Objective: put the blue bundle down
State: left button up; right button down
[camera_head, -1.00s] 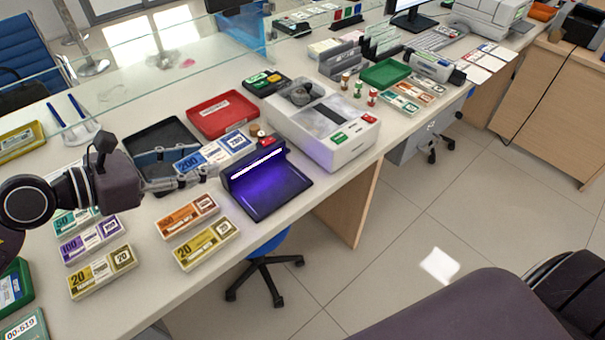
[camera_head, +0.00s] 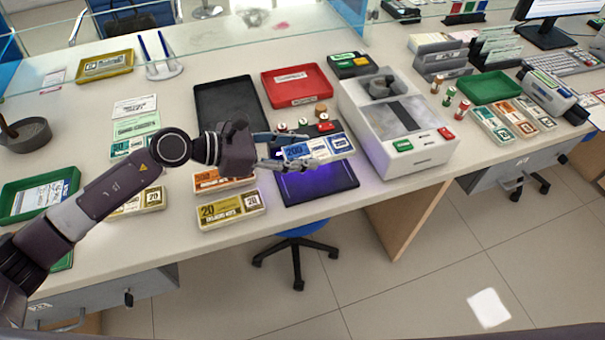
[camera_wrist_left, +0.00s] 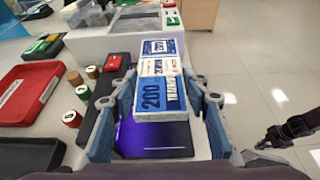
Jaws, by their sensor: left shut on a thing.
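The blue bundle (camera_head: 318,148) is a banded stack of notes marked 200. My left gripper (camera_head: 306,152) is shut on it and holds it above the dark detector with the purple light (camera_head: 318,186). In the left wrist view the blue bundle (camera_wrist_left: 161,88) lies lengthwise between the two fingers of my left gripper (camera_wrist_left: 160,100), its far end pointing toward the white machine. The detector (camera_wrist_left: 155,140) shows beneath it, its glowing part partly hidden.
A black tray (camera_head: 228,88) and a red tray (camera_head: 297,86) lie behind. A white counting machine (camera_head: 420,160) stands right of the detector. Orange and yellow bundles (camera_head: 231,209) lie to the left. Small coin rolls (camera_head: 321,111) stand behind the gripper.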

aim_at(301, 183)
pick_arm(q)
notch_tip(301, 183, down, 9)
jog(key=shift+r+b, duration=0.2)
jog(key=shift+b, duration=0.1)
pick_arm(e)
jog(key=shift+w+d+f, duration=0.15)
jog(key=shift+d+f, duration=0.1)
jog(key=shift+d, duration=0.3)
pick_arm(q)
jog(key=shift+f, duration=0.2)
jog(key=o, duration=0.9)
pick_arm(e)
jog(key=shift+f, duration=0.15)
pick_arm(q)
jog(key=shift+r, duration=0.15)
